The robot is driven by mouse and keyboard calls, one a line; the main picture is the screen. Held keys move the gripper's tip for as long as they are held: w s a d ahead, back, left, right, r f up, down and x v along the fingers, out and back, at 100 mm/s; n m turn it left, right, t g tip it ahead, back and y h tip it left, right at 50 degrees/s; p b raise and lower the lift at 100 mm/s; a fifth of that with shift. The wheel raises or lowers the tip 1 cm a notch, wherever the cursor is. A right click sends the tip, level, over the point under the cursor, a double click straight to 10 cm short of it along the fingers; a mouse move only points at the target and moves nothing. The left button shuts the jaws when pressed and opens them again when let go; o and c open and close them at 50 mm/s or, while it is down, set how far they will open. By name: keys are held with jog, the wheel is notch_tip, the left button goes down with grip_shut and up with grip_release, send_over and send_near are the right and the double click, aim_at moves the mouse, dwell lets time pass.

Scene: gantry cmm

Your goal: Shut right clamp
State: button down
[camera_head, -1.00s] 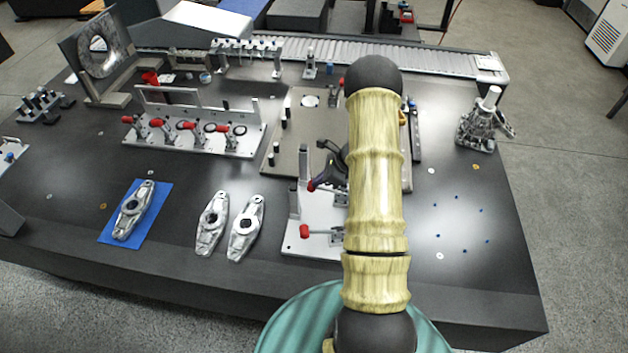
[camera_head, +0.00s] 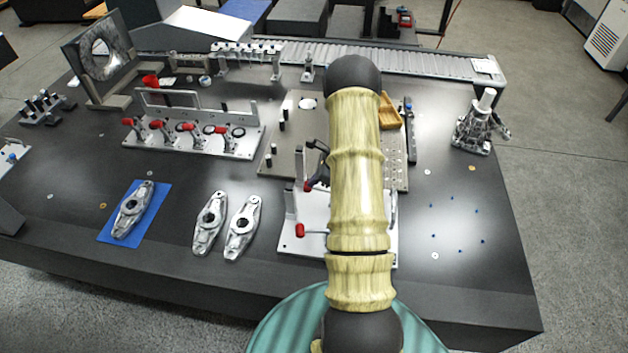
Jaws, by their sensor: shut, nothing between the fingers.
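A pale metal fixture plate (camera_head: 290,244) with an upright wall sits at the front middle of the table, partly hidden behind my arm. Two red-tipped clamp handles show on it: a near one (camera_head: 300,230), lying roughly level, and a far one (camera_head: 307,187), beside the upright post. Which of them is the right clamp I cannot tell, and their clamp bodies are mostly hidden by my arm. My gripper (camera_head: 315,181) shows only in part as a dark shape left of my arm, close to the far red tip. It is shut and empty; whether it touches that handle is unclear.
Behind the fixture stands a grey plate (camera_head: 282,158) with pins and an orange-yellow block (camera_head: 389,112). A row of red-handled clamps (camera_head: 190,140) is at left. Two metal castings (camera_head: 242,229) lie left of the fixture, another on a blue mat (camera_head: 152,214).

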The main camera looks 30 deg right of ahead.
jog(key=shift+s+f+p, duration=0.1)
jog(key=shift+s+p, duration=0.1)
jog(key=shift+p, duration=0.2)
jog(key=v, duration=1.4)
jog(key=shift+d, duration=0.2)
jog(key=shift+w, duration=0.15)
jog(key=s+a+r+n+h, duration=0.1)
jog(key=s+a+r+n, duration=0.2)
jog(key=a+n, duration=0.5)
jog(key=s+a+r+n+g+h, duration=0.1)
jog(key=s+a+r+n, duration=0.3)
jog(key=a+n, duration=0.5)
jog(key=s+a+r+n+h, duration=0.2)
jog(key=s+a+r+n, duration=0.2)
jog(key=a+n, duration=0.5)
jog(key=shift+s+a+r+g+h, duration=0.2)
jog(key=shift+s+a+g+h, duration=0.15)
jog(key=shift+s, duration=0.85)
